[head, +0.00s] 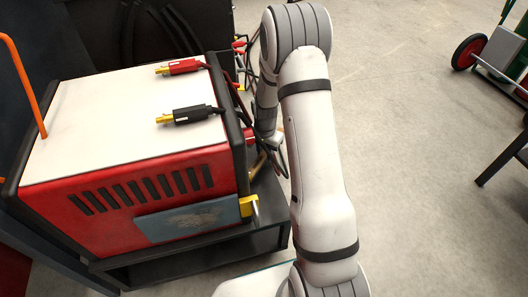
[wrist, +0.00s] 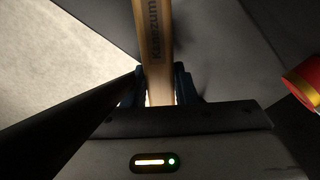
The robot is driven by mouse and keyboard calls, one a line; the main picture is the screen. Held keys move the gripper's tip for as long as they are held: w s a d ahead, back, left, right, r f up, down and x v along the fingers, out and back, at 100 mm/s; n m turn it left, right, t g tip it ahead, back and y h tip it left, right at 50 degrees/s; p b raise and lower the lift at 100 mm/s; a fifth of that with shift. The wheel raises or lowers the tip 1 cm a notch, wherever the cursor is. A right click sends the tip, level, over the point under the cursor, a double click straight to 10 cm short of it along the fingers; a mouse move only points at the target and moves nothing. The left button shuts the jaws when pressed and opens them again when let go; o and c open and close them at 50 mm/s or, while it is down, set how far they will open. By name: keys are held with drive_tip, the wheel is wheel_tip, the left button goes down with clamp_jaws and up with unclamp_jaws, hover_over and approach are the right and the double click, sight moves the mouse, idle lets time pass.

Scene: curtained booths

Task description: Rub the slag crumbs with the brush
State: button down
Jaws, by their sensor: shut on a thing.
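In the wrist view my gripper (wrist: 161,86) is shut on a flat wooden handle printed with dark letters, which I take to be the brush (wrist: 154,30). The handle runs up out of the top of the picture, so its bristles are out of sight. I see no slag crumbs in either view.
A red welding machine (head: 140,190) with a white top stands at left on a dark stand (head: 190,256). A red plug (head: 183,67) and a black plug (head: 190,114) lie on it. A wheeled cart (head: 500,55) stands far right. Floor between is clear.

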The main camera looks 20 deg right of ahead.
drive_tip(key=shift+f+b, duration=0.65)
drive_tip(key=shift+f, duration=0.4)
idle(0.4)
drive_tip(key=shift+w+r, duration=0.15)
drive_tip(key=shift+w, duration=1.75)
drive_tip(key=shift+s+f, duration=0.2)
drive_tip(key=shift+s, duration=0.9)
drive_tip(key=shift+s+f, duration=0.2)
drive_tip(key=shift+s, duration=0.85)
drive_tip(key=shift+p, duration=0.35)
drive_tip(key=shift+w+r+p, duration=0.2)
drive_tip(key=shift+r+p, duration=1.85)
drive_tip(key=shift+r, duration=1.05)
